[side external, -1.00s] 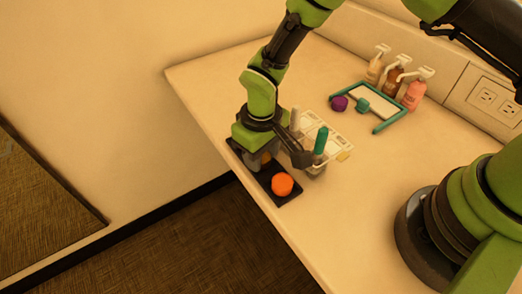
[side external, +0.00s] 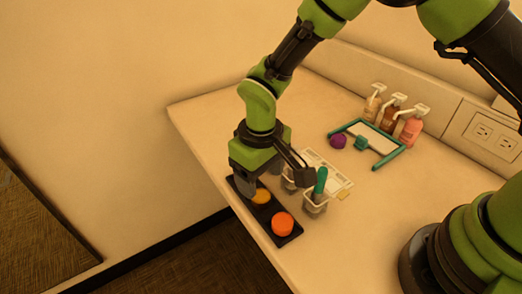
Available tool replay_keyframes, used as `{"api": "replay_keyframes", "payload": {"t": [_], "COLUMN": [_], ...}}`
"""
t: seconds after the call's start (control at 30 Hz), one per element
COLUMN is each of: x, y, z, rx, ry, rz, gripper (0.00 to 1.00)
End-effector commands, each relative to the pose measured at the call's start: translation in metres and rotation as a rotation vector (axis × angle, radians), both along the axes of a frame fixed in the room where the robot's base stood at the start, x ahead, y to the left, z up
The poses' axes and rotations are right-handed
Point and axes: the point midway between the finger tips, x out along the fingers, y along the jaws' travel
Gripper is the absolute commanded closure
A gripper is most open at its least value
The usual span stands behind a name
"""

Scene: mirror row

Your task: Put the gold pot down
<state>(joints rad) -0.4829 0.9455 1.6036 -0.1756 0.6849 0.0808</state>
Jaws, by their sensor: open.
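The gold pot (side external: 261,196) stands on a black tray (side external: 264,218) near the table's left front edge. My gripper (side external: 261,187) is open above and around the back of the tray, close over the gold pot. One finger shows to the left of the pot; the other is hard to make out. I cannot tell whether a finger touches the pot. An orange pot (side external: 283,224) stands at the near end of the same tray, apart from the gripper.
A clear holder with a teal-handled tool (side external: 320,183) stands just right of the tray.

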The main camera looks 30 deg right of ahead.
Motion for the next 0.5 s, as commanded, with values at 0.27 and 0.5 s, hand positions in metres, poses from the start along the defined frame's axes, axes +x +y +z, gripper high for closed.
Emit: {"api": "replay_keyframes", "payload": {"t": [0.27, 0.5], "x": [0.0, 0.0], "y": [0.0, 0.0], "z": [0.056, 0.072], "rx": [0.001, -0.002], "ry": [-0.003, 0.001], "rz": [0.0, 0.0], "gripper": [0.35, 0.35]}}
